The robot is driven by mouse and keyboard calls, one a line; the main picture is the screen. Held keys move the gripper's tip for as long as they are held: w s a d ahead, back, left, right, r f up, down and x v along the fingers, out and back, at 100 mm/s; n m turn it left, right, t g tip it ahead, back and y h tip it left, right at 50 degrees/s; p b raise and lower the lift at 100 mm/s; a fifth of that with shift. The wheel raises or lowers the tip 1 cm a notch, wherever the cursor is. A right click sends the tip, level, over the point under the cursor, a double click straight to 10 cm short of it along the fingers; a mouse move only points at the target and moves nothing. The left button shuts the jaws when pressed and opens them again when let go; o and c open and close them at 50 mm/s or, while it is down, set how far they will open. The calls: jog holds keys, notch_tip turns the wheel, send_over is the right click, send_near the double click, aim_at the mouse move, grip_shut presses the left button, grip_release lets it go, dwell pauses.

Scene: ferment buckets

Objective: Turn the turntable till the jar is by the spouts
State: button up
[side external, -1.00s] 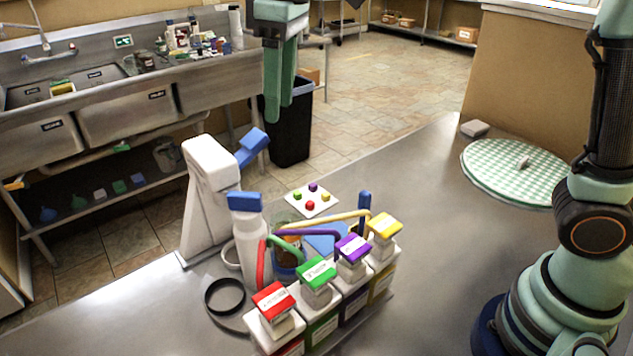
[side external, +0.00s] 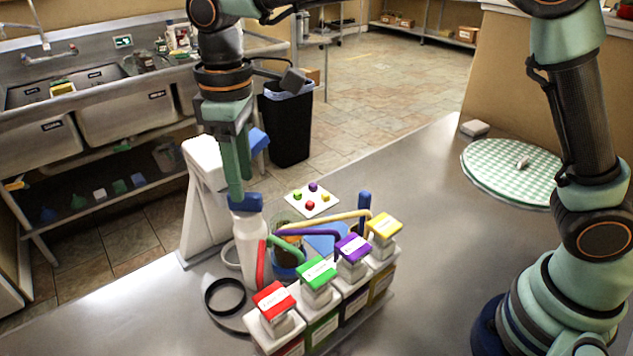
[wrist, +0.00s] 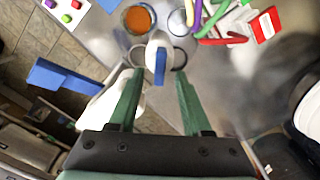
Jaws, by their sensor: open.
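The turntable is a white post with a blue bar handle (side external: 246,202) in the middle of several ring holders; the handle also shows in the wrist view (wrist: 160,65). A jar with amber contents (wrist: 138,19) sits in a holder at upper left there, partly hidden in the side view. Curved spouts in red (side external: 261,265), green (side external: 285,249), purple and yellow reach in from the dispensers; in the wrist view they lie right of the jar, apart from it. My gripper (side external: 240,188) is open over the handle, fingertips (wrist: 158,76) close to it; I cannot tell whether they touch.
A tall white stand with a blue arm (side external: 205,195) stands beside the turntable on the left. Four-colour dispensers, including a red-topped one (side external: 273,300), stand in front right. A white card with coloured pieces (side external: 312,199) lies behind.

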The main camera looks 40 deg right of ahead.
jog(key=shift+f, duration=1.55)
grip_shut()
jog(key=shift+r, duration=0.1)
